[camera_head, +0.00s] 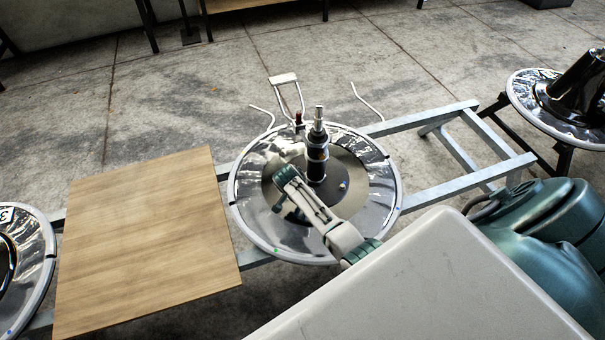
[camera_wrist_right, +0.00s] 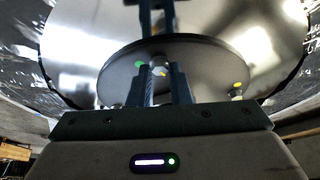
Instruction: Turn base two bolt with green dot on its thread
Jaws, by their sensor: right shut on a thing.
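A round shiny chair base (camera_head: 245,205) stands in the middle of the head view, with a dark flange and an upright black and silver column (camera_head: 317,160). I cannot read a number on it. My right arm reaches over it from the lower right, and its fingertips are not clear in that view. In the right wrist view my right gripper (camera_wrist_right: 166,85) is shut on a small metal bolt (camera_wrist_right: 158,68) at the flange. A green dot (camera_wrist_right: 140,64) shows beside it. A second bolt (camera_wrist_right: 237,93) with a yellow dot stands apart to the right. My left gripper is out of view.
A wooden board (camera_head: 150,240) lies left of the base, over a metal frame (camera_head: 470,150). Other round bases stand at the left edge (camera_head: 45,240) and upper right (camera_head: 515,95). The concrete floor behind is mostly clear.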

